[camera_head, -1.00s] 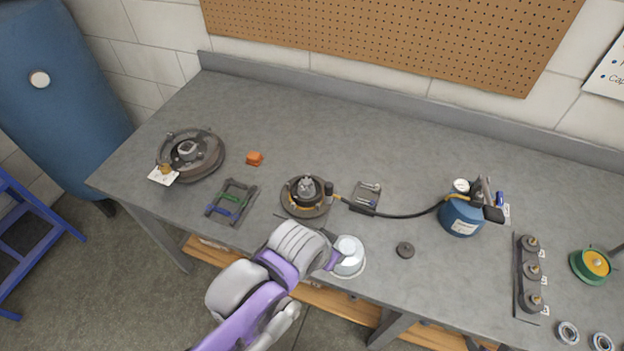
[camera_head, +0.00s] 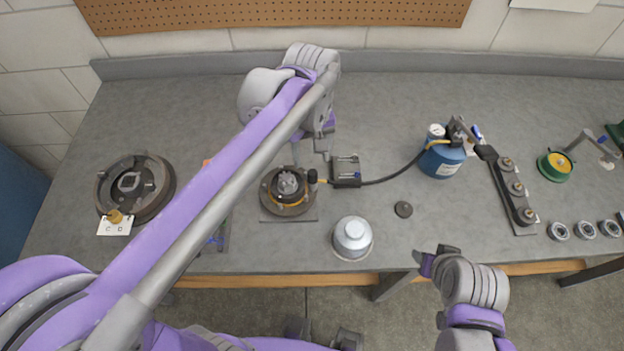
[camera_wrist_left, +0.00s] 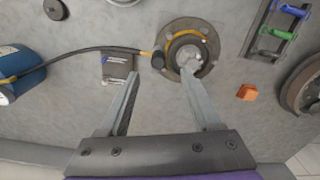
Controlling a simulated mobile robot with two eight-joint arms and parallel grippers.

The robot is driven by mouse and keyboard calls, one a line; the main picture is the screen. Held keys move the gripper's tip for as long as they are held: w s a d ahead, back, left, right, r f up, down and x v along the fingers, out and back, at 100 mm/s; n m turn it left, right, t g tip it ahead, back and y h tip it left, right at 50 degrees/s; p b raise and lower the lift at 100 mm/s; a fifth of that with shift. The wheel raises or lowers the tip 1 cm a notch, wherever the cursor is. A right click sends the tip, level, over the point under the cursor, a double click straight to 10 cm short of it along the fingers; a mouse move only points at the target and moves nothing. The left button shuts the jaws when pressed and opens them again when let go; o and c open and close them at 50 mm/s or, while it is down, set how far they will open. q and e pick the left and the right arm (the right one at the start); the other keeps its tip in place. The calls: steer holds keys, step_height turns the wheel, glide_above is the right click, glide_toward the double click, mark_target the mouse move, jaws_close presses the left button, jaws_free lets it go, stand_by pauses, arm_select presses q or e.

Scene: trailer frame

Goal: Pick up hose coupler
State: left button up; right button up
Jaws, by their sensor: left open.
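The dark hose coupler (camera_head: 312,178) is at the left end of a black hose, beside the round hub assembly (camera_head: 287,190) with a yellow ring. In the left wrist view the coupler (camera_wrist_left: 159,58) lies between and just beyond the fingertips, at the edge of the hub (camera_wrist_left: 190,50). My left gripper (camera_head: 311,150) points down on the far side of the coupler. It is open, and no contact with the coupler shows. My right gripper (camera_head: 436,260) is at the bench's front edge; its fingers are too unclear to read.
The hose (camera_head: 395,178) runs right to a blue canister (camera_head: 441,160). A small dark tray (camera_head: 346,172) is close right of the coupler. A silver dome (camera_head: 352,236) and a dark disc (camera_head: 403,209) stand nearer the front. My left arm crosses over the bench's left part.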

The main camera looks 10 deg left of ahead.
mark_target(313, 172)
arm_select(q)
step_height(313, 172, down, 4)
steer(key=shift+d+r, duration=0.15)
steer(key=shift+r, duration=0.05)
steer(key=f, duration=0.4)
steer(key=shift+w+f, duration=0.2)
jaws_close()
